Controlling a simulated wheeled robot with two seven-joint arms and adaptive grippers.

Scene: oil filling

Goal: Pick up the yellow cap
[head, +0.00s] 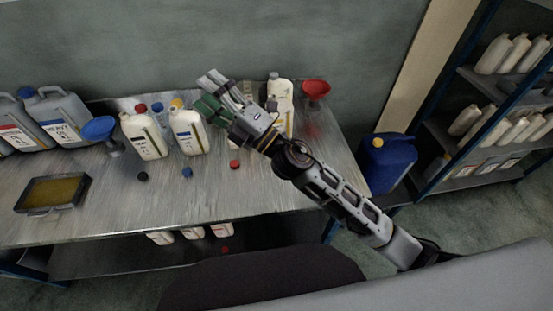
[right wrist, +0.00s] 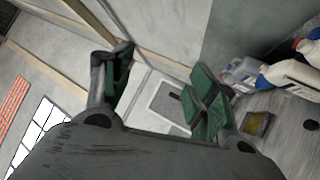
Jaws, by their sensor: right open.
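A small yellow cap (head: 177,103) shows in the head view behind the top of a white bottle (head: 188,135); most of what is below it is hidden. Another yellow cap (head: 377,142) sits on the blue jerrycan (head: 388,168) on the right. My right gripper (head: 211,92) is open and empty above the back of the table, to the right of the first yellow cap and apart from it. In the right wrist view its green-padded fingers (right wrist: 166,85) are spread with nothing between them. My left gripper is not in view.
The metal table (head: 105,205) holds several bottles, a blue funnel (head: 99,129), a red funnel (head: 315,90) and an oil tray (head: 75,176). Loose black (head: 143,177), blue (head: 187,172) and red (head: 234,164) caps lie in front. The front middle is clear. Shelves (head: 480,130) stand at right.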

